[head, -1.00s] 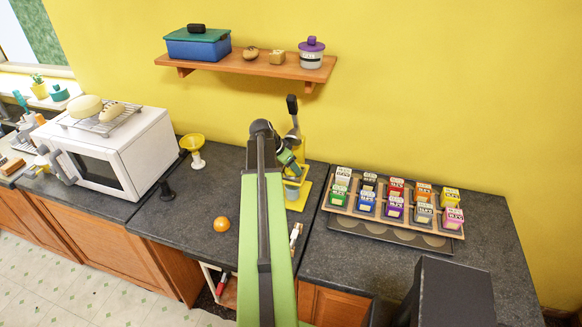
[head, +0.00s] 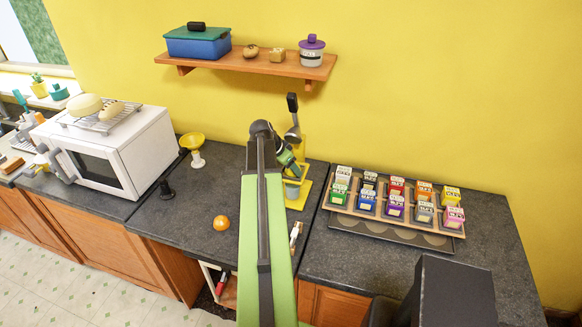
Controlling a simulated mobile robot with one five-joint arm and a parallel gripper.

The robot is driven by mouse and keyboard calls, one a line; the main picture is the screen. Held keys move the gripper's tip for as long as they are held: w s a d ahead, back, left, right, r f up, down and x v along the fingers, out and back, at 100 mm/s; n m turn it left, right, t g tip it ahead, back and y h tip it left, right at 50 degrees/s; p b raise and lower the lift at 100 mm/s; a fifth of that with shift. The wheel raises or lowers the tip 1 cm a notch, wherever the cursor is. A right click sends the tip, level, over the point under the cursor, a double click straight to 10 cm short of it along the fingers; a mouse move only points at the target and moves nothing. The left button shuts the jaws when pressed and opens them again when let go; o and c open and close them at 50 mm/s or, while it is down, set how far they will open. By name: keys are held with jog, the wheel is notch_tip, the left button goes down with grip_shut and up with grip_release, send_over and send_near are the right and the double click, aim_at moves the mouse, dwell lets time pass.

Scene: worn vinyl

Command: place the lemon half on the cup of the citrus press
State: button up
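The citrus press (head: 304,186) stands at the back of the dark counter, a yellow frame with a dark-handled lever pointing up. My gripper (head: 295,171) is at the press, in front of its column and above its base. My arm covers the left part of the press, and its cup cannot be made out clearly. The fingertips are too small and covered to show whether they are open or hold anything. I cannot make out a lemon half at the gripper or on the press. A small round orange fruit (head: 221,223) lies on the counter left of my arm.
A yellow funnel-like cup on a white stand (head: 194,150) and a white microwave (head: 115,150) are to the left. A tray (head: 345,207) with several colored boxes is to the right. A wooden shelf (head: 250,64) hangs above. The counter around the orange fruit is clear.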

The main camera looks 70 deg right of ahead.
jog(key=p+v, duration=1.1)
jog(key=v, duration=0.1)
jog(key=shift+r, duration=0.45)
jog(key=shift+w, duration=0.1)
jog(key=w+a+f+n+t+y, duration=0.15)
jog(key=w+a+n, duration=0.45)
jog(key=w+a, duration=0.75)
jog(key=w+a+f+n+t+y, duration=0.15)
jog(key=w+a+n, duration=0.45)
jog(key=w+a, duration=0.75)
jog(key=a+n+y, duration=0.2)
jog(key=a+n, duration=1)
jog(key=a, duration=2.3)
jog(key=shift+w, duration=0.3)
